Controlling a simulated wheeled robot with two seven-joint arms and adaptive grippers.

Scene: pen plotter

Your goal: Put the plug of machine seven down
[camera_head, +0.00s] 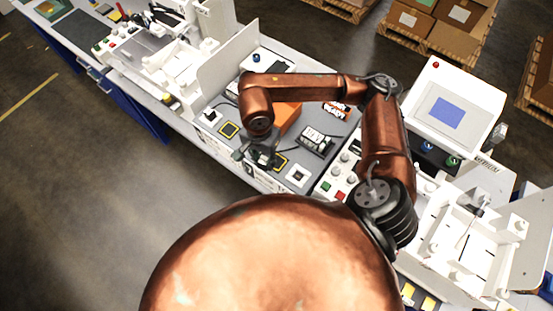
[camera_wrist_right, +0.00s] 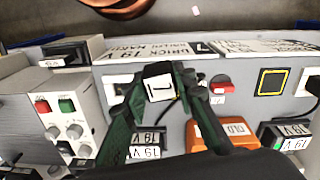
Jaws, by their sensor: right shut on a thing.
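The plug of machine seven is a white block with a black "7" (camera_wrist_right: 159,84) in the right wrist view. My right gripper (camera_wrist_right: 165,88) is shut on it, one dark green finger on each side. In the head view this gripper (camera_head: 262,158) is low over the front edge of the grey machine deck, and I cannot make out the plug there. I cannot tell whether the plug touches the deck. My left gripper is not in view.
An orange box (camera_head: 289,117) and a black-and-white block (camera_head: 317,139) stand on the deck behind the gripper. A red button (camera_wrist_right: 222,84) is right of the plug. A panel with knobs (camera_wrist_right: 66,122) stands at the left in the wrist view.

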